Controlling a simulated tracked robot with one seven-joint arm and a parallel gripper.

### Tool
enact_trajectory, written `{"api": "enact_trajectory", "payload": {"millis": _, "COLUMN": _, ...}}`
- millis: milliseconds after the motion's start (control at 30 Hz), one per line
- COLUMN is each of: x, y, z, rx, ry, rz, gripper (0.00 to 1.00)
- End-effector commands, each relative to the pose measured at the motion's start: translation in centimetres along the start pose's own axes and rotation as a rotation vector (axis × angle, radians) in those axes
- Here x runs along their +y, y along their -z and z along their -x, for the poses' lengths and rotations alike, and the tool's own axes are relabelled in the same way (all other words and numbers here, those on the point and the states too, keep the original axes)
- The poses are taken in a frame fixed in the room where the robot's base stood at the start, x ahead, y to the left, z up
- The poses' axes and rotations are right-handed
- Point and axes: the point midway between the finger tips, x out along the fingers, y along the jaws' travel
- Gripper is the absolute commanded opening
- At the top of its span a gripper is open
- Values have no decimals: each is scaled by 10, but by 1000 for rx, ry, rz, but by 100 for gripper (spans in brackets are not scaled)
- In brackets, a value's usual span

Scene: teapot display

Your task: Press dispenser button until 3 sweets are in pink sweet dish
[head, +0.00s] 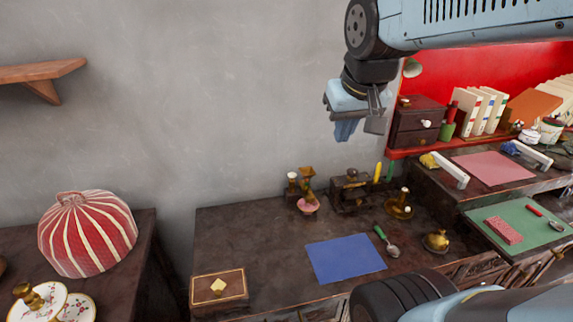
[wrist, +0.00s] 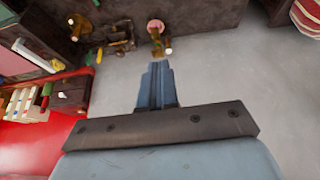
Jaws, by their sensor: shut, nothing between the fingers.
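The brass sweet dispenser (head: 306,180) stands at the back of the dark desk, against the grey wall, with a small cream-topped post beside its column. The pink sweet dish (head: 308,207) sits at its front foot; whether it holds sweets is too small to tell. In the wrist view the dispenser (wrist: 156,44) shows beyond my fingertips. My gripper (head: 344,138) hangs fingers down, high above the desk and to the right of the dispenser, touching nothing. Its blue fingers are together and empty, and they also show in the wrist view (wrist: 155,75).
A dark ornate stand (head: 352,192) and a brass candlestick (head: 399,205) stand right of the dispenser. A blue mat (head: 345,258), a green-handled spoon (head: 387,243) and a wooden box (head: 219,287) lie nearer. The red-backed shelf (head: 480,77) is at right. Desk left of the dispenser is clear.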

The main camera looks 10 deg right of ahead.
Motion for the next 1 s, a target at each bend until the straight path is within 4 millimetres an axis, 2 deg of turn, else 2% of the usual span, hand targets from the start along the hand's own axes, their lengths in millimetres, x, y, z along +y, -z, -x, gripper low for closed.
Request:
{"api": "enact_trajectory", "payload": {"millis": 100, "x": 0, "y": 31, "z": -14, "rx": -36, "ry": -13, "rz": 2, "gripper": 0}}
{"api": "enact_trajectory", "payload": {"millis": 267, "x": -2, "y": 69, "z": -37, "rx": -78, "ry": -25, "rz": 8, "gripper": 0}}
{"api": "enact_trajectory", "payload": {"millis": 467, "x": -3, "y": 114, "z": -74, "rx": -131, "ry": -34, "rz": 14, "gripper": 0}}
{"api": "enact_trajectory", "payload": {"millis": 767, "x": -6, "y": 172, "z": -147, "rx": -208, "ry": -33, "rz": 20, "gripper": 0}}
{"api": "enact_trajectory", "payload": {"millis": 1000, "x": -8, "y": 208, "z": -218, "rx": -268, "ry": -21, "rz": 18, "gripper": 0}}
